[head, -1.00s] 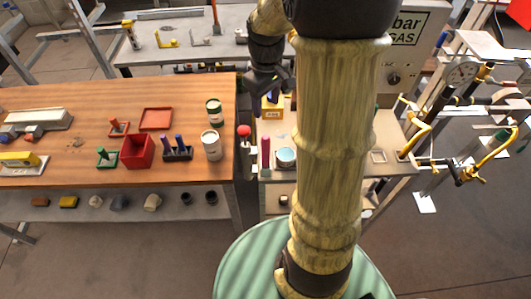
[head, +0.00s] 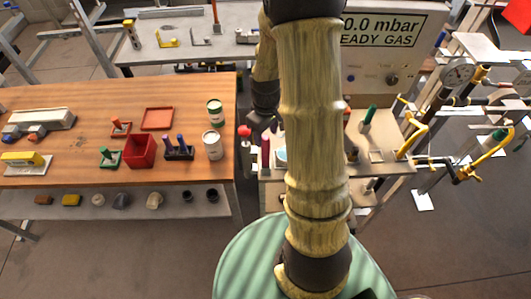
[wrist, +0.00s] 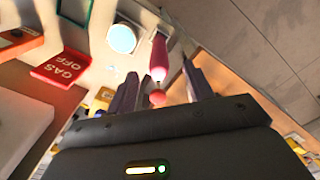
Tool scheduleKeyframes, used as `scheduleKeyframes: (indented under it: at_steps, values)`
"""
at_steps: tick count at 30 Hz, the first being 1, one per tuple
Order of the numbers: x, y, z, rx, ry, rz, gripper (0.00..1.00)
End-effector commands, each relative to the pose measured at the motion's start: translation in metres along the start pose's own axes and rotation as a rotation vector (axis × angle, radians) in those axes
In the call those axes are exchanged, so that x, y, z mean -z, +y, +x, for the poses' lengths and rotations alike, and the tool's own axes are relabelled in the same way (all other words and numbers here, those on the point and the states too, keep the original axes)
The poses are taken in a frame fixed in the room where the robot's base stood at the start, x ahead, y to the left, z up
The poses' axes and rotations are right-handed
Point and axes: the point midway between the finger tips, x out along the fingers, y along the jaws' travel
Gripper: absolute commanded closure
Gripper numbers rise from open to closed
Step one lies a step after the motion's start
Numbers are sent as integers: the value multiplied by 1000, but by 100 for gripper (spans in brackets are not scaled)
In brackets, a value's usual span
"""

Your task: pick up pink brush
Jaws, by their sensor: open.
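The pink brush (head: 265,152) stands upright on the small light bench, right of the wooden table, in the head view. In the wrist view its pink body (wrist: 158,55) shows ahead of and between my fingers, with a pale lower part. My gripper (head: 262,123) is just above the brush in the head view. In the wrist view my gripper (wrist: 160,80) is open, with nothing held between the fingers. A round red knob (wrist: 157,98) also shows between the fingers. Whether a finger touches the brush I cannot tell.
The wooden table (head: 60,98) holds a red box (head: 139,151) and cans (head: 212,145). A gauge panel (head: 385,60) and yellow pipes (head: 490,160) stand right.

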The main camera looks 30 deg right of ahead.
Motion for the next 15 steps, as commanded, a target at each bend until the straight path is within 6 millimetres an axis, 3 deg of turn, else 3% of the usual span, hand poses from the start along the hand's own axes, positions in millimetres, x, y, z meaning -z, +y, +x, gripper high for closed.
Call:
scheduleKeyframes:
  at_steps: [8,15]
  values:
    - [0,0,1,0,-1,0,48]
    - [3,1,20,2,-3,-1,48]
